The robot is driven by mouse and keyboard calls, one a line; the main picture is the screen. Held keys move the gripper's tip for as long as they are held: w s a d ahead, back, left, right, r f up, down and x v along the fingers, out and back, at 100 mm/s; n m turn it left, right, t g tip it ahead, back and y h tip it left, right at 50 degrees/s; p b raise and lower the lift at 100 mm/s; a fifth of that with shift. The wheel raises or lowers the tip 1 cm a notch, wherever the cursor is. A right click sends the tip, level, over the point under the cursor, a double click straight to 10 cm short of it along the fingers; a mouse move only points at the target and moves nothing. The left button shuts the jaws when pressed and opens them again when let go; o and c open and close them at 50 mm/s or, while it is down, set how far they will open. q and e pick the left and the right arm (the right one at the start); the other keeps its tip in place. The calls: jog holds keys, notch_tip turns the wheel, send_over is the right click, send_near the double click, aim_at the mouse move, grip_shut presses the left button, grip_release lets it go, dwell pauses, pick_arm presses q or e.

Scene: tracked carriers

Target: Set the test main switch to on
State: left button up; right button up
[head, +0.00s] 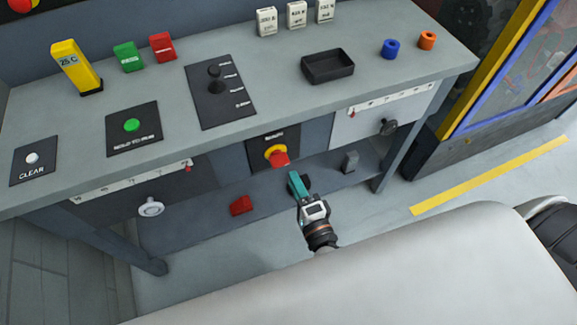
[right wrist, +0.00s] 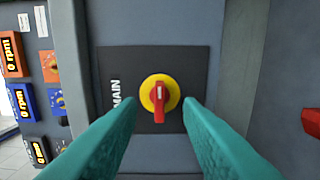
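The main switch (head: 277,156) is a red rotary handle on a yellow disc, set in a dark plate under the bench top. In the right wrist view the switch (right wrist: 160,96) is near the middle, with the word MAIN on its left, turned sideways. There the red handle lies upright in the picture, its long end pointing down, across the label's line of reading from left. My right gripper (head: 298,183) is just in front of and below the switch. Its teal fingers (right wrist: 159,112) are open, one on each side of the switch, with nothing between them gripped. My left gripper is not in view.
On the bench top (head: 280,105) stand a black tray (head: 328,66), a slotted lever plate (head: 216,96), a green button (head: 131,125) and coloured blocks. A white knob (head: 151,207) and dark knob (head: 388,127) flank the switch. A red block (head: 241,205) lies below.

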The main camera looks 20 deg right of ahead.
jog(key=shift+s, duration=2.4)
jog(key=s+d+f+n+g+y+p, duration=0.1)
jog(key=s+f+n+g, duration=0.25)
jog(key=f, duration=0.45)
jog(key=s+f+n+g+p, duration=0.2)
jog(key=f+n, duration=0.3)
jog(key=f, duration=0.3)
jog(key=s+d+f+n+g+y+p, duration=0.1)
jog(key=s+f+n+g, duration=0.25)
jog(key=f, duration=0.45)
jog(key=s+d+f+n+g+h+p, duration=0.1)
jog(key=s+d+f+n+g, duration=0.2)
jog(key=s, duration=0.5)
jog(key=s+d+f+n+g+h+p, duration=0.1)
jog(key=s+d+f+n+g, duration=0.2)
jog(key=s+f+n+g, duration=0.2)
jog(key=s+f, duration=0.2)
jog(key=s, duration=0.2)
jog(key=shift+s+d+h, duration=0.25)
jog(key=shift+d+h, duration=0.05)
jog(key=shift+d, duration=0.1)
